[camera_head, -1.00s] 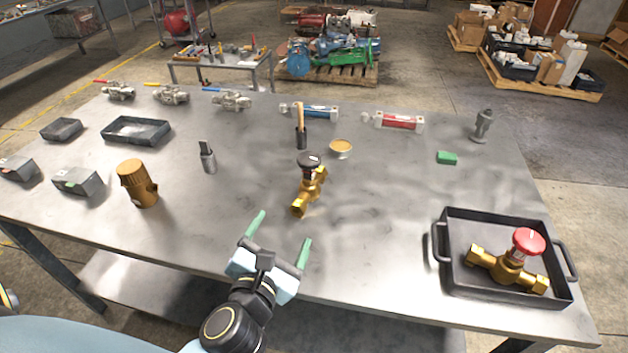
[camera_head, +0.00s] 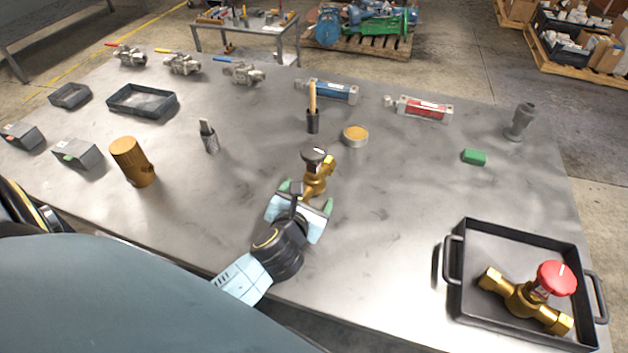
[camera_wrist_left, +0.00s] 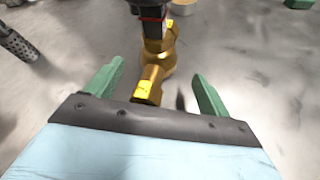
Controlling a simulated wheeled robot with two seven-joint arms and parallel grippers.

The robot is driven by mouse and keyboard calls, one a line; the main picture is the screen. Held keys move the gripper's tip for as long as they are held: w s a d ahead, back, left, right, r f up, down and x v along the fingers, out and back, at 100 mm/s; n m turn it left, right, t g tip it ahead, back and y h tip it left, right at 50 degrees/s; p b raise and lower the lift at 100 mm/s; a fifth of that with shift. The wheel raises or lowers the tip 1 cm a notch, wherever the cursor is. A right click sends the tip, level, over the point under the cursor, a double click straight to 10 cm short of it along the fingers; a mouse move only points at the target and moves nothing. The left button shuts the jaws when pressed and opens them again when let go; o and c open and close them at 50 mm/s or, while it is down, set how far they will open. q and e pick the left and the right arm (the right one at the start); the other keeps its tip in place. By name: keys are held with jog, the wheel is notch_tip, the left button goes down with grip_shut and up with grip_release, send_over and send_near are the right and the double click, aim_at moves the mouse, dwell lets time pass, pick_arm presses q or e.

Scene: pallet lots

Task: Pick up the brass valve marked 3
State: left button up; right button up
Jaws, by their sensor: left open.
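A brass valve with a dark round handwheel (camera_head: 316,179) stands on the metal table near the middle. No number can be read on it. My left gripper (camera_head: 306,192) is open right at its near end. In the left wrist view the valve's brass body (camera_wrist_left: 152,80) reaches between the two green fingers (camera_wrist_left: 155,90), with a gap on both sides. A second brass valve with a red handwheel (camera_head: 526,303) lies in a black tray (camera_head: 462,300) at the right; its marking is not readable. My right gripper is not in view.
A wooden-handled tool (camera_head: 312,112) and a round tin (camera_head: 355,135) stand just behind the dark-wheeled valve. A brown cylinder (camera_head: 131,162) and a knurled grey tool (camera_head: 208,137) stand to the left. A green block (camera_head: 474,157) lies to the right. The table between valve and tray is clear.

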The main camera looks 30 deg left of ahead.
aim_at(312, 186)
pick_arm(q)
jog(key=x, duration=0.5)
jog(key=shift+f+b, duration=0.2)
jog(key=shift+b, duration=0.2)
jog(key=c, duration=1.5)
jog(key=shift+r, duration=0.15)
jog(key=shift+c, duration=0.5)
